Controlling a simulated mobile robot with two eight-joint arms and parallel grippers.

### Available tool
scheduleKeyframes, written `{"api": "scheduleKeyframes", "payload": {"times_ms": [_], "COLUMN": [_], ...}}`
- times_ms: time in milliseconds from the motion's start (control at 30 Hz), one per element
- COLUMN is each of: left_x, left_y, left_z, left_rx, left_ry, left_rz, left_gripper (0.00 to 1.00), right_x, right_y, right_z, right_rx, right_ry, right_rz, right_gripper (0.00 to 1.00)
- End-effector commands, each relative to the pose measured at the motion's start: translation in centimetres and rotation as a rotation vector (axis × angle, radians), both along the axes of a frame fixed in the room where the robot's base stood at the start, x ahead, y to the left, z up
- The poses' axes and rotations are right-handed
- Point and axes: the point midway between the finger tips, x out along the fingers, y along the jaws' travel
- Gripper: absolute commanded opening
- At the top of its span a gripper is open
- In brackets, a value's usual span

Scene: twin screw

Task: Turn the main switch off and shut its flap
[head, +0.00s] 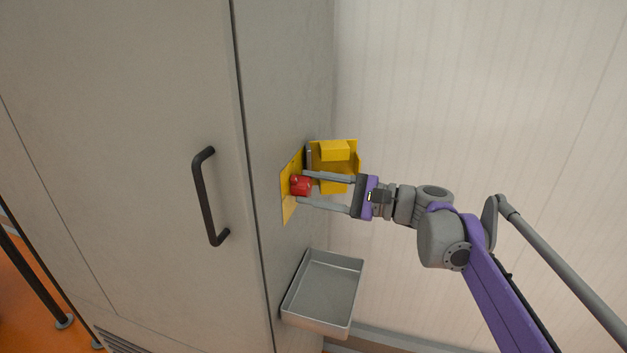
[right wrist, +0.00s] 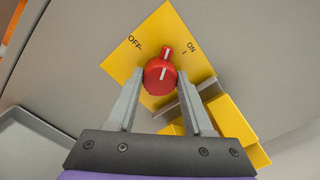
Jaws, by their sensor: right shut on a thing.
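The main switch is a red knob (head: 300,186) on a yellow plate (head: 288,206) on the cabinet's side. My right gripper (head: 308,191) is shut on the knob, one finger on each side. In the right wrist view, the knob (right wrist: 160,77) has a white pointer mark between the OFF and ON labels on the plate (right wrist: 125,62). The yellow flap (head: 348,172) stands open beside the plate, sticking out from the cabinet behind the gripper's fingers. It also shows at the lower right of the right wrist view (right wrist: 230,120). My left gripper is not in view.
A grey metal tray (head: 325,285) is on the cabinet's side below the switch. The cabinet door (head: 130,130) has a dark bar handle (head: 205,198). A pale wall (head: 480,90) stands behind my right arm.

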Motion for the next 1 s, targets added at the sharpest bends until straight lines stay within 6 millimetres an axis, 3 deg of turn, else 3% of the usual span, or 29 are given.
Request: {"api": "scheduleKeyframes", "payload": {"times_ms": [600,1000], "left_x": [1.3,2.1], "left_y": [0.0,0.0], "left_z": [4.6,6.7], "left_rx": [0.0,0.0], "left_ry": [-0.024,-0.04], "left_rz": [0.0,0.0], "left_gripper": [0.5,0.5], "right_x": [0.0,0.0], "right_y": [0.0,0.0], "right_z": [0.3,0.1], "right_rx": [-0.179,-0.27], "right_ry": [-0.557,-0.833], "right_rz": [0.0,0.0], "right_gripper": [0.0,0.0]}}
